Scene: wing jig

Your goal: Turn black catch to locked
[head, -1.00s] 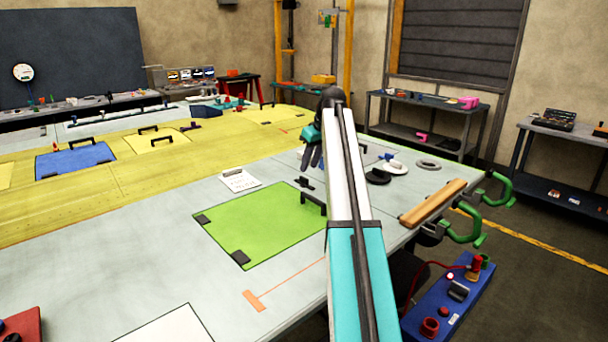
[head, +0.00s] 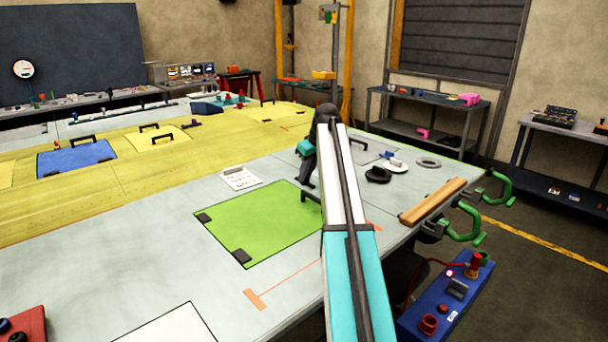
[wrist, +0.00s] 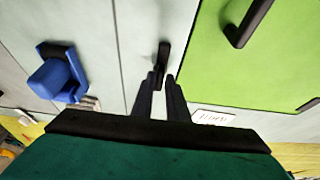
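The black catch (wrist: 163,58) is a small dark bar on the pale wing skin, beside the edge of the green panel (wrist: 250,70). In the wrist view it points nearly straight up the picture. My gripper (wrist: 161,76) is over it, with one dark finger on each side of its near end. The fingers look apart, with a small gap visible; contact is unclear. In the head view my gripper (head: 309,184) is down at the green panel's far corner (head: 275,186) and hides the catch.
A black handle (wrist: 249,22) stands up from the green panel, right of my gripper. A blue knob on a catch (wrist: 55,78) is on the left. A white note (head: 240,178) lies on the skin. Black and white round parts (head: 378,174) lie further right.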

